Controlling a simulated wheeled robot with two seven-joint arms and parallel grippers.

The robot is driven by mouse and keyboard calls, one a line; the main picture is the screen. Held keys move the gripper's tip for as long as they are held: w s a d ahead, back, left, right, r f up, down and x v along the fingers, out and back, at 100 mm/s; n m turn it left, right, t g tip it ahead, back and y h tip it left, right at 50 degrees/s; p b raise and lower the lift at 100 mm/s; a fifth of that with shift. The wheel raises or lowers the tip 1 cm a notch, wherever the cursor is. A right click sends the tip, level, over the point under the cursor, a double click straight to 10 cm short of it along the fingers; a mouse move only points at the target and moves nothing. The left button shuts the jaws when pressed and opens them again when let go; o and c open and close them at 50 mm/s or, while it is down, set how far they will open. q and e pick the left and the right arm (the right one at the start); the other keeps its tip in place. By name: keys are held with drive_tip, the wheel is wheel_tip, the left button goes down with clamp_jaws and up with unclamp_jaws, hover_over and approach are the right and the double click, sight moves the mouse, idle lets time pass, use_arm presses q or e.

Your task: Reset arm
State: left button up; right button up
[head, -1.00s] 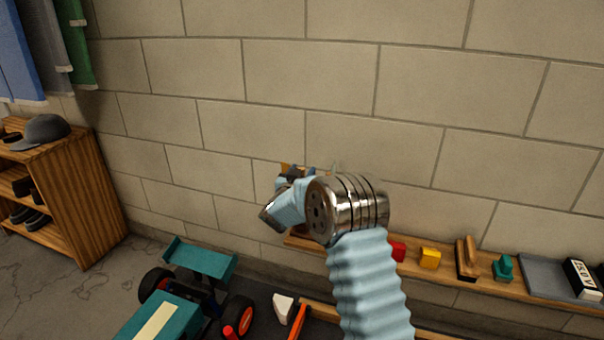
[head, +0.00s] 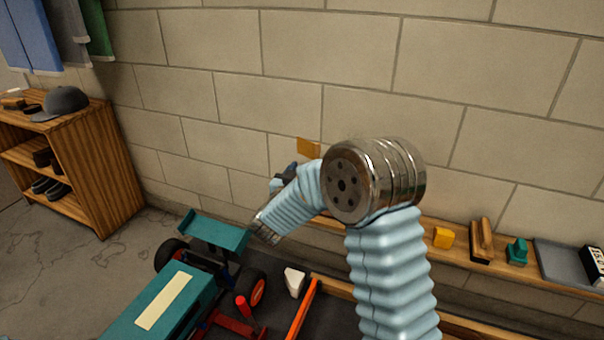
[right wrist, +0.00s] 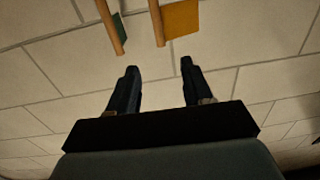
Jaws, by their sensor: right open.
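My right arm (head: 390,265) rises from the lower right of the head view and bends left at a shiny metal joint. Its gripper is mostly hidden behind the forearm there; only a dark part shows. In the right wrist view my right gripper (right wrist: 159,66) has its two dark fingers well apart, with nothing between them. Beyond the fingertips, an orange flag on a wooden stick (right wrist: 182,18) and a green flag on a stick (right wrist: 120,27) show, apart from the fingers. The orange flag (head: 308,147) also shows against the wall in the head view. My left gripper is out of view.
A wooden ledge (head: 470,258) along the block wall holds a yellow block (head: 443,237), a brush (head: 481,240) and a teal object (head: 517,251). A teal racecar (head: 165,305) stands lower left. A wooden shelf (head: 110,190) with a cap is at far left.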

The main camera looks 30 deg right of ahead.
drive_tip(key=shift+s+a, duration=0.15)
drive_tip(key=shift+a, duration=0.05)
idle(0.4)
